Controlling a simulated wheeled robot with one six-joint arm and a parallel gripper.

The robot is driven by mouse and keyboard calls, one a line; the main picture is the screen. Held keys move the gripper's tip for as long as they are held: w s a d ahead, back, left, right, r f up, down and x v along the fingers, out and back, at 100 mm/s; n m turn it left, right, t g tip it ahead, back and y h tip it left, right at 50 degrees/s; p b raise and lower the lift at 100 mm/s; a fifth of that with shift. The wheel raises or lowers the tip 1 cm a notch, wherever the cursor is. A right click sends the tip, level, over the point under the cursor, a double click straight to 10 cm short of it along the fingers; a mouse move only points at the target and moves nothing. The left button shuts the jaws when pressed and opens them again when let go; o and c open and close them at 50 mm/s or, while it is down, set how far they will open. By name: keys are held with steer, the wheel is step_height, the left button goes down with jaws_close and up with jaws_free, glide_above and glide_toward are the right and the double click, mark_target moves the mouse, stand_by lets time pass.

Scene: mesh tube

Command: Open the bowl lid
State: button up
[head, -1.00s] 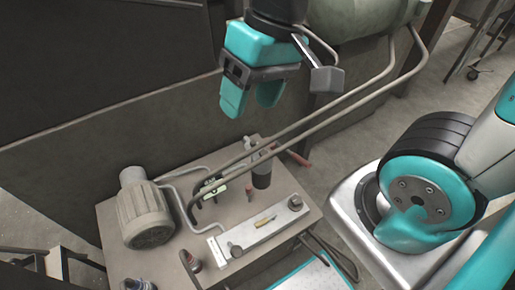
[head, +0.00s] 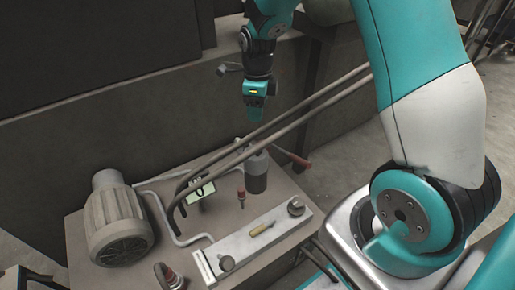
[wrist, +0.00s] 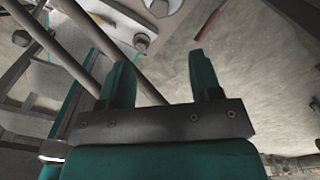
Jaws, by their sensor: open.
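I cannot make out a bowl or a lid in either view. My gripper (head: 254,113) hangs in the head view above the far side of the bench, behind two long pipes. In the wrist view my gripper (wrist: 160,72) shows two teal fingers spread apart with nothing between them. A dark grey cylinder (head: 256,174) stands upright on the bench, below the gripper in the head view. In the wrist view, pipes (wrist: 72,38) run at the left of the fingers.
The bench (head: 84,222) carries a grey ribbed motor (head: 118,222), a metal block (head: 252,246), a small display (head: 199,193) and a red-handled lever (head: 293,159). The long pipes (head: 290,119) slant up to the right. A dark wall (head: 60,150) stands behind. Bare floor lies at right.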

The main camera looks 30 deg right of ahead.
mark_target(258, 147)
step_height(258, 147, down, 15)
steer(key=shift+r+b, duration=0.2)
steer(key=shift+b, duration=0.95)
jaws_close()
steer(key=shift+r, duration=0.1)
